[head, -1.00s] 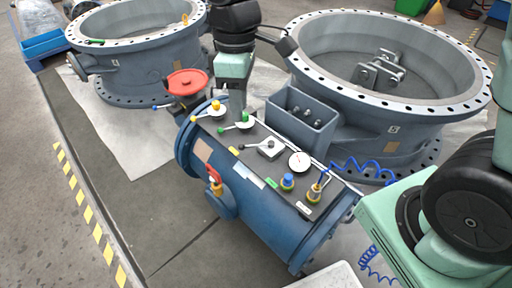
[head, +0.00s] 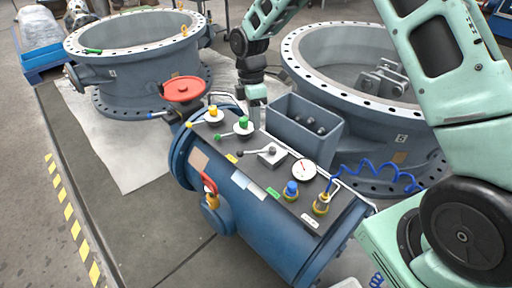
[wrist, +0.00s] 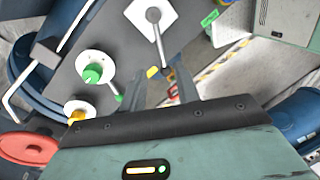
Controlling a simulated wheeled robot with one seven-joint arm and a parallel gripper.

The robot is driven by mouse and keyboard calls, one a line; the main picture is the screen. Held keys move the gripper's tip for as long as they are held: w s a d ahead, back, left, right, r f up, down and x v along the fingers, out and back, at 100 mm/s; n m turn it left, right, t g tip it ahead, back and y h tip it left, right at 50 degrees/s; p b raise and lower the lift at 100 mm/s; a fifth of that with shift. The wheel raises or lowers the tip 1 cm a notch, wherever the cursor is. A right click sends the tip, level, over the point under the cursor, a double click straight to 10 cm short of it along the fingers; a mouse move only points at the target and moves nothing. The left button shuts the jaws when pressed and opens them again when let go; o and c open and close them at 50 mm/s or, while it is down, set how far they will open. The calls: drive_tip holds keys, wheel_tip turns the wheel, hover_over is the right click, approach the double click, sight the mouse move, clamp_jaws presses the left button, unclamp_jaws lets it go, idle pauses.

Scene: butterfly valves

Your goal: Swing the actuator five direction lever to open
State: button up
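The blue cylindrical actuator (head: 262,222) lies in the middle of the head view with a dark panel on top. The direction lever (head: 256,152) sits on a pale square plate, its dark ball end pointing left. In the wrist view the lever (wrist: 158,42) runs down from its plate towards the space between my fingertips; its ball end is hard to make out. My gripper (wrist: 160,80) is open, with its two dark fingers apart and nothing visibly held. In the head view my gripper (head: 255,108) hangs over the panel's far edge, its fingertips partly hidden.
A green knob (head: 243,122), a yellow knob (head: 213,112) and a red handwheel (head: 184,88) stand left of the lever. A gauge (head: 304,169) and a blue knob (head: 291,188) stand right. A grey open box (head: 306,128) and large valve 5 (head: 402,118) lie behind.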

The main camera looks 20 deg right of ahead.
sight(256, 152)
drive_tip(key=f, duration=0.3)
drive_tip(key=s+f, duration=0.1)
drive_tip(key=f, duration=0.2)
drive_tip(key=s+f+b, duration=0.1)
drive_tip(key=f, duration=0.3)
drive_tip(key=shift+a, duration=0.1)
clamp_jaws()
